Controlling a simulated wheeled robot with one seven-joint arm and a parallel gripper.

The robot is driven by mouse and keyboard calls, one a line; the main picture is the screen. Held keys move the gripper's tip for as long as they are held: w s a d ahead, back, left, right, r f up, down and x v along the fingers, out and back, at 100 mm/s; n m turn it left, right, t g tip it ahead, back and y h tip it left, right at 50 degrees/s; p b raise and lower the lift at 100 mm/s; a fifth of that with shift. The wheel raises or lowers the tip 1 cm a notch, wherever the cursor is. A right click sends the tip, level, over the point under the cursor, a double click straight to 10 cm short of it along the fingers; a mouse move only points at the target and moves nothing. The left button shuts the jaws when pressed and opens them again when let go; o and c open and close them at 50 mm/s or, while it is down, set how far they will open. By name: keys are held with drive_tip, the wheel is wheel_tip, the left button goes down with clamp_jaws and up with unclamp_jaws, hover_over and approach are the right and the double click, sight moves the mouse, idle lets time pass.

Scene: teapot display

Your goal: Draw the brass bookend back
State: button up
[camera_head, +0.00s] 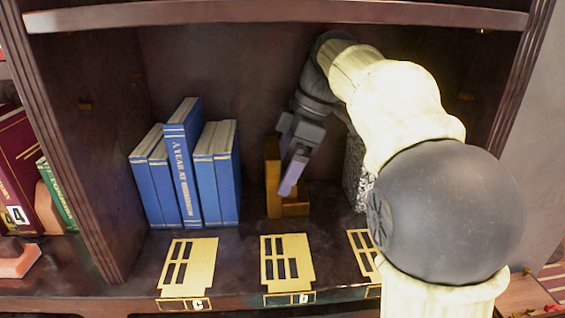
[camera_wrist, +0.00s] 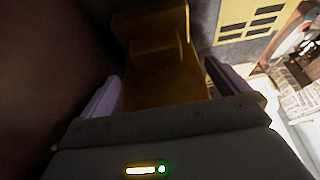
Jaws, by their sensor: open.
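The brass bookend (camera_head: 273,183) stands upright on the shelf, right of the blue books with a gap between them. In the wrist view the brass bookend (camera_wrist: 158,55) lies between the two pale purple fingers of my gripper (camera_wrist: 163,90). The fingers are apart, one on each side. I cannot tell whether either finger touches the brass.
Several blue books (camera_head: 183,165) stand to the left. A speckled grey block (camera_head: 355,175) stands to the right, partly hidden by my arm. Yellow slotted plates (camera_head: 287,260) lie along the shelf front. An upper shelf board (camera_head: 270,13) spans above.

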drive_tip(key=p+v, duration=0.4)
drive_tip(key=v, duration=0.1)
drive_tip(key=shift+d+r, duration=0.15)
drive_tip(key=shift+r, duration=0.05)
drive_tip(key=shift+f, duration=0.1)
